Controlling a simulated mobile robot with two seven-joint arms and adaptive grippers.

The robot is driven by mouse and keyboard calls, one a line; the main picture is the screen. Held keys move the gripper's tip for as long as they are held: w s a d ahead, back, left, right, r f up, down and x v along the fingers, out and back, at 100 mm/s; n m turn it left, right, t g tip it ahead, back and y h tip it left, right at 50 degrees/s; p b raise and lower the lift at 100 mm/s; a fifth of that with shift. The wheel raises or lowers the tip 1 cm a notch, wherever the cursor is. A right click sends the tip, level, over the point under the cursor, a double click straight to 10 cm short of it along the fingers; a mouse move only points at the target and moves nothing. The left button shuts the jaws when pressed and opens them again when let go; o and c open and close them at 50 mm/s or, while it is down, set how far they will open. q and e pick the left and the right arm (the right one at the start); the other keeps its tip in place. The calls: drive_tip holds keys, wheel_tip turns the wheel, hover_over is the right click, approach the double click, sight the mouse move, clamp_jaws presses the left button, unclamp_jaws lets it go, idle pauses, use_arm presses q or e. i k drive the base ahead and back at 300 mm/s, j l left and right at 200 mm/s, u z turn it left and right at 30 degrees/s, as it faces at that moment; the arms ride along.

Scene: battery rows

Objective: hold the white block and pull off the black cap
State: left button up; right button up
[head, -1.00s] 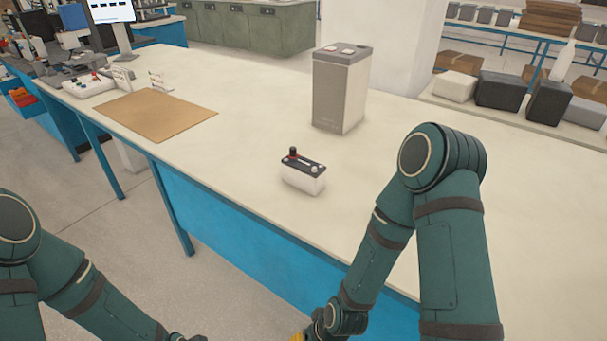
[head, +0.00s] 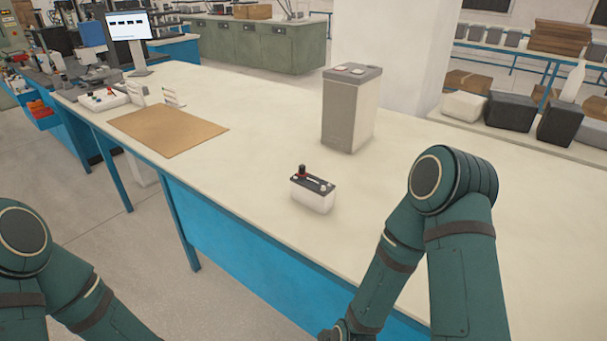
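The white block (head: 311,198) is the pale body of a small battery standing upright on the pale table (head: 245,170), near its front edge. Its top is dark grey with a handle strip. At the left of the top stands a red post (head: 302,174) with a small black cap (head: 302,168) on it. At the right of the top is a small pale terminal. My arms come in from the lower left and the right. Both grippers are below the picture, and nothing touches the battery.
A tall grey and white battery (head: 350,110) stands behind the small one. A brown mat (head: 168,130) lies to the left, with small card stands (head: 172,96) behind it. The table around the small battery is clear. Dark boxes (head: 510,110) sit on a shelf at the right.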

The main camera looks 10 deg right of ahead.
sight(302, 168)
drive_tip(key=z, duration=0.5)
drive_tip(key=i+j+z, duration=0.2)
drive_tip(key=j+z, duration=0.25)
drive_tip(key=i+j+z, duration=0.1)
drive_tip(key=j+z, duration=0.2)
drive_tip(key=z, duration=0.2)
drive_tip(key=i+j+z, duration=0.1)
drive_tip(key=j+z, duration=0.25)
drive_tip(key=j, duration=0.65)
drive_tip(key=j+z, duration=0.1)
drive_tip(key=j, duration=0.9)
